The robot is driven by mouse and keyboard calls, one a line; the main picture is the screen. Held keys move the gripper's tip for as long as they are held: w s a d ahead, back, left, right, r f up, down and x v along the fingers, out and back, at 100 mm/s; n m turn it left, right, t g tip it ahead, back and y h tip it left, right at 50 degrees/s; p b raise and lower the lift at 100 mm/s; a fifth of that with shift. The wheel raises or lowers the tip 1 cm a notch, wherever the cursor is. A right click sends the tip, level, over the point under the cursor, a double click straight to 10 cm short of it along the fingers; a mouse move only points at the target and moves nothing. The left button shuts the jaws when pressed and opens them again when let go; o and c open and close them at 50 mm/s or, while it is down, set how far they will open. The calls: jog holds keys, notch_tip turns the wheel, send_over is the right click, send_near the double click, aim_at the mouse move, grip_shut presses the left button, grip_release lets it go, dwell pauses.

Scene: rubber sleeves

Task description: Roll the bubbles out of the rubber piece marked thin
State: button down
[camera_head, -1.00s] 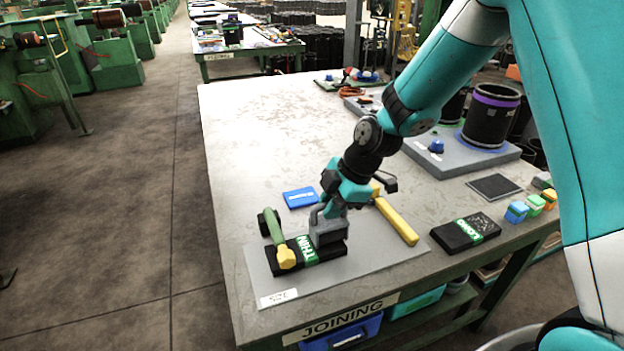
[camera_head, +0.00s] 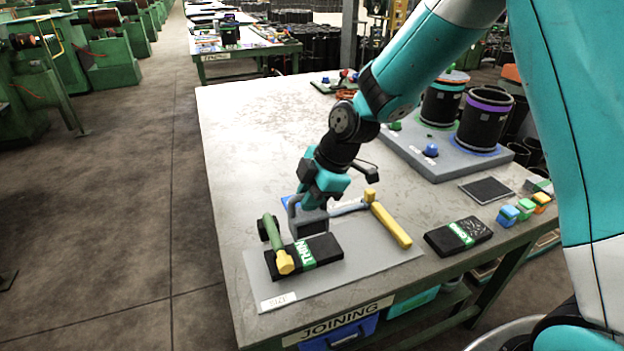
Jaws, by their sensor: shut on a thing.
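The black rubber piece marked THIN (camera_head: 325,249), with a green label, lies on a grey mat (camera_head: 375,259) near the table's front. My gripper (camera_head: 314,203) is shut on the loop handle of a grey block (camera_head: 311,225). The block is at the back edge of the THIN piece, hiding part of it; I cannot tell whether they touch. A tool with a green handle (camera_head: 271,233), a yellow end (camera_head: 284,262) and a dark wheel (camera_head: 263,230) lies across the piece's left end. A yellow-handled tool (camera_head: 391,225) with a pale bar (camera_head: 348,207) lies right of my gripper.
A second black piece with a green label (camera_head: 458,236) lies to the right, beside coloured blocks (camera_head: 524,209) and a dark pad (camera_head: 487,189). Black cylinders stand on a grey base (camera_head: 440,163) behind. The table's back left (camera_head: 250,130) is clear.

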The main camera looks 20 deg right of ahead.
jog(key=shift+r+p, duration=0.65)
jog(key=shift+r, duration=0.6)
